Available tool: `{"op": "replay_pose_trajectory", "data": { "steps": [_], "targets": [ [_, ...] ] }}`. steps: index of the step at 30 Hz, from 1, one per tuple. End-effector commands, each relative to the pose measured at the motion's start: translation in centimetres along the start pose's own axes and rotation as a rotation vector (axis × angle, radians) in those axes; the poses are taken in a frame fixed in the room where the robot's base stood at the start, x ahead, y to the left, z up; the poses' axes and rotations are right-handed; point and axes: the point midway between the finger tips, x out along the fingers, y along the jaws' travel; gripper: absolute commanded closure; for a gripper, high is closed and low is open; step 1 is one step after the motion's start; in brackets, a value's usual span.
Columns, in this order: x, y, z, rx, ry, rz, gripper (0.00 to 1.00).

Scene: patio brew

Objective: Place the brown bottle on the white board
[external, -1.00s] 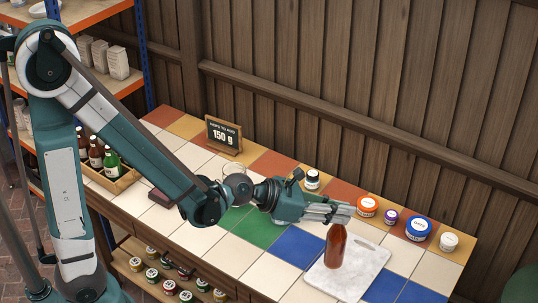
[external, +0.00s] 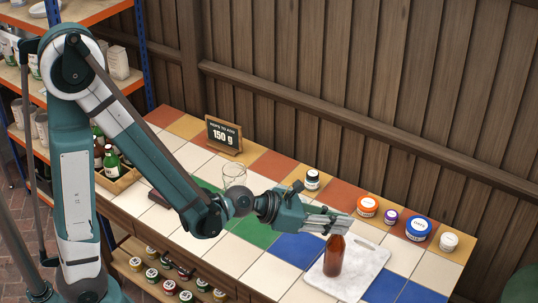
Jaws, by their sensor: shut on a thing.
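The brown bottle (external: 333,257) stands upright on the white board (external: 368,277) at the right part of the tiled counter. My gripper (external: 338,229) is at the bottle's neck, with its fingers shut on it from the left. The top of the bottle is hidden behind the fingers. The bottle's base appears to touch the board's surface, left of the board's middle.
A sign (external: 224,135) and a clear glass (external: 234,174) stand farther left. A wooden crate (external: 122,182) holds bottles. The board's right side is clear.

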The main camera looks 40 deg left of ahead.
Motion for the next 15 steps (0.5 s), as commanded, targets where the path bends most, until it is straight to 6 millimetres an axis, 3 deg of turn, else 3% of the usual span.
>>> {"op": "replay_pose_trajectory", "data": {
  "steps": [4,15],
  "targets": [
    [0.38,0.05,-0.91,0.0,0.0,0.0,1.0],
    [0.42,0.05,-1.05,0.0,0.0,0.0,1.0]
  ]
}}
